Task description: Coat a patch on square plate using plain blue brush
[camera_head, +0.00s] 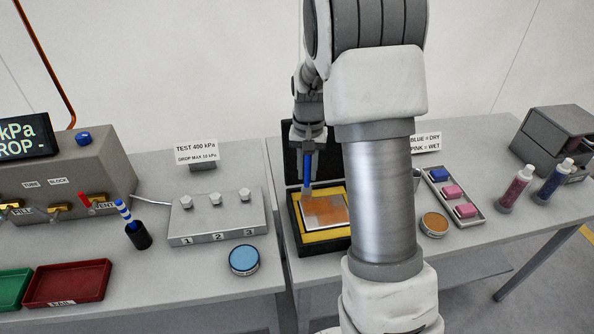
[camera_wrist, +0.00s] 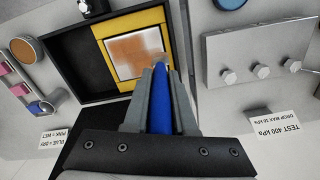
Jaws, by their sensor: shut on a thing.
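My gripper (camera_head: 309,147) is shut on the plain blue brush (camera_head: 307,167), which points down. The brush also shows between the fingers in the wrist view (camera_wrist: 162,104). Its bristle end is at the upper left part of the square plate (camera_head: 341,204) in the head view; whether it touches cannot be told for sure. The plate is pale metal with an uneven orange-brown coating over much of its face (camera_wrist: 133,52). It lies on a yellow insert (camera_head: 328,238) in an open black case (camera_head: 312,250). My arm hides the case's right side in the head view.
An orange-topped tin (camera_head: 434,223) and a tray (camera_head: 474,218) of pink and blue blocks stand right. A blue-topped tin (camera_head: 244,259), a block with several knobs (camera_head: 218,220) and a striped brush (camera_head: 125,213) in a black cup (camera_head: 138,236) stand left.

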